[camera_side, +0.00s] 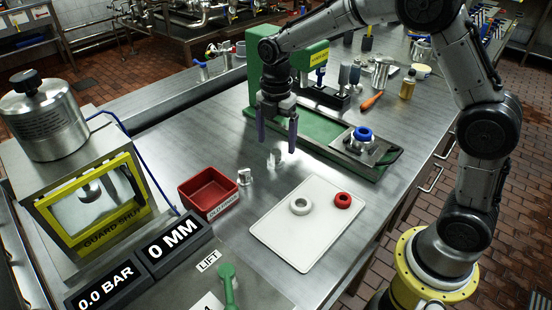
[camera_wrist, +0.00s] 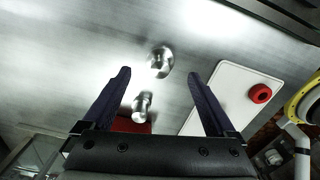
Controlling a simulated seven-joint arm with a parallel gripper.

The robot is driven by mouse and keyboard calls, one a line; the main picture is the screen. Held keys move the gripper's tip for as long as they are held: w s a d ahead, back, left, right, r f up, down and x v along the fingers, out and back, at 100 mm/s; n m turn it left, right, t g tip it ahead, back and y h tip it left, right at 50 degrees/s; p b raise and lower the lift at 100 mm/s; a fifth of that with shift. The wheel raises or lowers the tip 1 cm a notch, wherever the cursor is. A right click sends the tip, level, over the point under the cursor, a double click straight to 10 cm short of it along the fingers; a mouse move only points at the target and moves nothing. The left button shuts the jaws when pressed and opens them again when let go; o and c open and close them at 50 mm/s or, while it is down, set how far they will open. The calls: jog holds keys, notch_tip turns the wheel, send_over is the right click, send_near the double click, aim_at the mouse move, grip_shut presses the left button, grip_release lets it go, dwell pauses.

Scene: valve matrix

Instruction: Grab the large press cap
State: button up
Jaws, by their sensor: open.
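Two small shiny metal pieces stand on the steel bench. The one with the wider round base, which looks like the large press cap (camera_side: 274,159), is below my gripper; it also shows in the wrist view (camera_wrist: 160,62). The narrower piece (camera_side: 244,177) stands beside the red bin and shows lower in the wrist view (camera_wrist: 142,104). My gripper (camera_side: 277,147) points down, open and empty, above the wider piece. In the wrist view, the wider piece lies between the fingertips (camera_wrist: 159,73) or slightly beyond them. The gap in height is hard to judge.
A red bin (camera_side: 208,190) is left of the pieces. A green press (camera_side: 320,125) with a blue ring (camera_side: 362,134) stands behind. Bare bench surrounds the pieces.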

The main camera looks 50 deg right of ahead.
aim_at(275, 152)
notch_tip(275, 152, down, 5)
jog(key=shift+a, duration=0.1)
jog(key=shift+c, duration=0.2)
grip_shut()
dwell(0.4)
